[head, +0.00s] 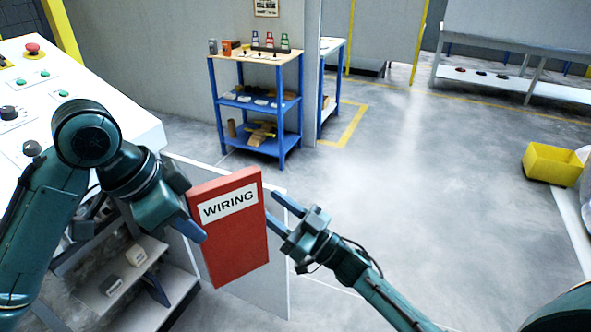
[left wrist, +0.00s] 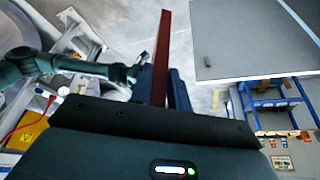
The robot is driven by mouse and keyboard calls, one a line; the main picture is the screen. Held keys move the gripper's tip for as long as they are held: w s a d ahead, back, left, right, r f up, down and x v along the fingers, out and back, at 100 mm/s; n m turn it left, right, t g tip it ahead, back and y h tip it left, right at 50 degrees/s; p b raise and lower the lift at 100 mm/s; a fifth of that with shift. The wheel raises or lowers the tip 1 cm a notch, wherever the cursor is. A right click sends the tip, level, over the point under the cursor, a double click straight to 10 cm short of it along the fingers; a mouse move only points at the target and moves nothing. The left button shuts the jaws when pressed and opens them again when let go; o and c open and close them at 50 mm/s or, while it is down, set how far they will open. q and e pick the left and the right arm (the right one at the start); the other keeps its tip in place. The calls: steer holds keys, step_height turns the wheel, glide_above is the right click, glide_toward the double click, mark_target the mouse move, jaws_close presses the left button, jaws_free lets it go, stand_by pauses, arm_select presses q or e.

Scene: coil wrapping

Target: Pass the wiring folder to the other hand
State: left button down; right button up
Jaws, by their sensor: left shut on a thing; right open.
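The red wiring folder (head: 236,243), with a white label reading WIRING, is held upright in the air in the middle of the head view. My left gripper (head: 197,226) is shut on its left edge. In the left wrist view the folder (left wrist: 162,55) shows edge-on between the fingers of my left gripper (left wrist: 160,92). My right gripper (head: 279,213) is open at the folder's right side, with its fingers pointing toward the right edge. I cannot tell whether a fingertip touches it. My right arm also shows in the left wrist view.
A white control panel (head: 75,60) with buttons stands at the left. Below it is an open cabinet with shelves (head: 135,285). A blue shelf cart (head: 258,103) stands behind. A yellow bin (head: 552,164) lies at the right. The floor between is clear.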

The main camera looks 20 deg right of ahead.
mark_target(234, 199)
step_height(234, 199, up, 10)
steer(key=w+n+g+y, duration=0.1)
steer(key=n+g+y, duration=0.6)
steer(key=n+g, duration=0.6)
steer(key=s+d+g+h, duration=0.2)
steer(key=s+g+h, duration=0.25)
steer(key=g, duration=0.55)
steer(key=shift+n+h, duration=0.35)
steer(key=shift+n, duration=0.05)
steer(key=x, duration=1)
steer(key=shift+w+a+r, duration=0.1)
steer(key=shift+a+r, duration=0.2)
steer(key=shift+c, duration=0.4)
jaws_close()
arm_select(q)
steer(key=c, duration=1.3)
jaws_free()
steer(key=shift+o, duration=0.2)
